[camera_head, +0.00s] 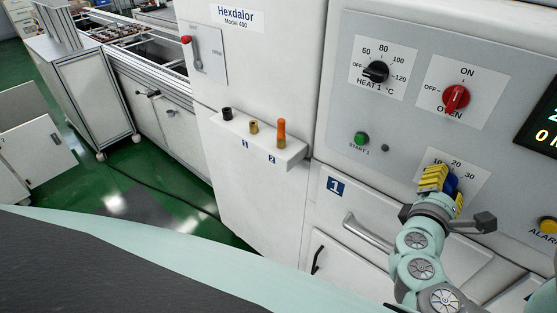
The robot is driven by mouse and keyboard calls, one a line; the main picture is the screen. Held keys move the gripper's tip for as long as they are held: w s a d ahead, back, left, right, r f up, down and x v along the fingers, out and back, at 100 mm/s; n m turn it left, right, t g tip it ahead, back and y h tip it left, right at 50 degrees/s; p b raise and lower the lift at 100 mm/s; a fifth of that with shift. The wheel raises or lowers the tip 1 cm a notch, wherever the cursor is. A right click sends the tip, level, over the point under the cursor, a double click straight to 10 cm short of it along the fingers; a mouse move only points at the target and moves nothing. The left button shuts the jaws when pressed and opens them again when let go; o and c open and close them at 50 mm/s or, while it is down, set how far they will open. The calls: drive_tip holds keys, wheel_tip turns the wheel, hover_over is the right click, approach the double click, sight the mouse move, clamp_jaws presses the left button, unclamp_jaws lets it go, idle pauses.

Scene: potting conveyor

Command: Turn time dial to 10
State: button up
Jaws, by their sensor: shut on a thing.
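The time dial (451,183) is a blue knob low on the machine's grey control panel. Its white label (472,174) shows 10, 20 and 30, and the rest of the label is covered by my gripper. My gripper (443,181), with yellow fingers, is shut on the blue dial. The fingers and wrist hide most of the dial, so I cannot tell which number it points to.
Above are a black heat dial (376,72), a red oven knob (456,97) and a green start button (361,138). A yellow alarm button (547,225) is at right. A drawer handle (368,233) sticks out below. A shelf (262,150) holds small pegs at left.

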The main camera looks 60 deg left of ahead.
drive_tip(key=shift+f, duration=0.1)
idle(0.3)
drive_tip(key=o, duration=1.2)
drive_tip(key=v, duration=0.7)
drive_tip(key=shift+s, duration=0.2)
drive_tip(key=shift+d, duration=0.1)
